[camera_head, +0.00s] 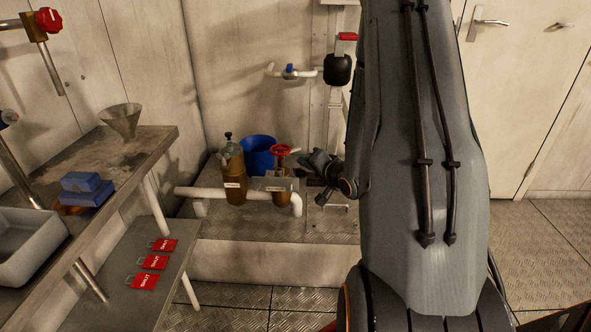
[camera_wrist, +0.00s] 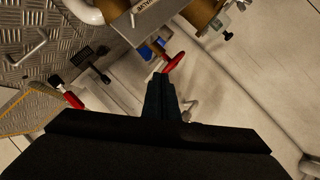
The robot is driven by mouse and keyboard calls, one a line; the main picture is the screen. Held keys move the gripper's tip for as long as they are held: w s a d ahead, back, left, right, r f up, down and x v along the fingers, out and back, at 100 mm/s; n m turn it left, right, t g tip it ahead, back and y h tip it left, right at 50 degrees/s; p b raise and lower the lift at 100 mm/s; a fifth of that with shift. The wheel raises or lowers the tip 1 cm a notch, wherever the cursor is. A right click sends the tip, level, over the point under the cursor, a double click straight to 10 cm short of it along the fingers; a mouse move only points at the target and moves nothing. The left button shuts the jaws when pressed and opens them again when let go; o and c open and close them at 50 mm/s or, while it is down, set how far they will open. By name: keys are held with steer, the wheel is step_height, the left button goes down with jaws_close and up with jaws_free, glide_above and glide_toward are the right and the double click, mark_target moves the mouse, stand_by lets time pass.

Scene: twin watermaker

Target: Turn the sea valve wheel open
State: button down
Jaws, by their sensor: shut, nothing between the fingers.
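The red valve wheel (camera_head: 281,150) stands on a brass body (camera_head: 285,187) on the white pipe, at the middle of the head view. My gripper (camera_head: 316,161) is just right of the wheel, apart from it as far as I can tell. In the wrist view my gripper (camera_wrist: 160,82) shows as two dark fingers, shut together and empty. A red piece (camera_wrist: 174,62) shows just beyond the fingertips; I cannot tell whether it is the wheel. How far the wheel is turned cannot be told.
A brass-coloured cylinder (camera_head: 233,178) and a blue bucket (camera_head: 258,155) stand left of the wheel. A white pipe (camera_head: 213,193) runs along the front of the raised plinth. A bench (camera_head: 150,148) with a funnel (camera_head: 120,121) is at left. Red tags (camera_head: 154,262) lie on a lower shelf.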

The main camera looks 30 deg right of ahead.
steer(key=s+d+f+m+t+y+b, duration=0.1)
steer(key=s+d+f+m+t+b, duration=0.2)
steer(key=d+f+m+b, duration=0.1)
steer(key=m+b, duration=0.1)
steer(key=b, duration=0.3)
glide_toward(293, 152)
steer(key=shift+t, duration=0.4)
steer(key=w, duration=0.6)
steer(key=shift+w+f, duration=0.2)
steer(key=shift+a+y, duration=0.1)
steer(key=shift+y, duration=0.2)
